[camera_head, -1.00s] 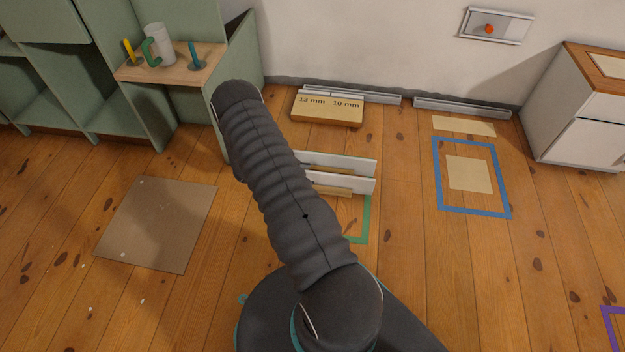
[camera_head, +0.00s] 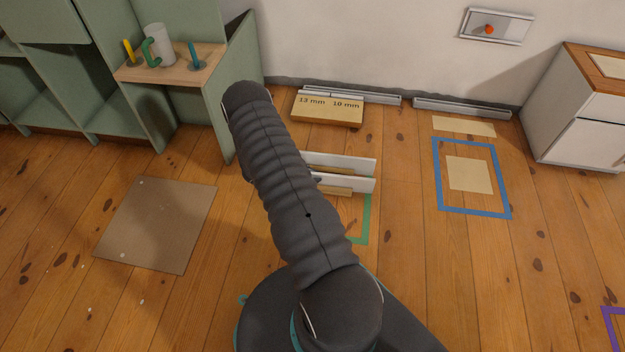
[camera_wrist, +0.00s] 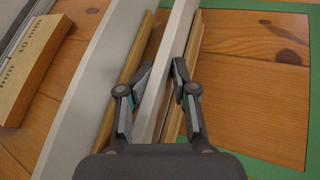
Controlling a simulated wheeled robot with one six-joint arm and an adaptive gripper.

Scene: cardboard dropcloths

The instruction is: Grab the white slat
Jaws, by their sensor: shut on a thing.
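Two white slats stand on edge, side by side, on the floor in the head view: a back one (camera_head: 350,163) and a front one (camera_head: 350,183). Their left ends are hidden by my arm. In the wrist view my gripper (camera_wrist: 164,74) has one finger on each side of the narrow white slat (camera_wrist: 178,35) and is shut on it. The other white slat (camera_wrist: 95,80) stands to the left, outside the fingers. Wooden strips (camera_wrist: 127,80) run beside the slats. In the head view my gripper is mostly hidden behind the arm.
Green tape (camera_head: 366,215) marks the floor at the slats. A wooden block marked 13 mm and 10 mm (camera_head: 327,108) lies behind them. A green shelf unit (camera_head: 220,125) stands left, a white cabinet (camera_head: 570,130) right.

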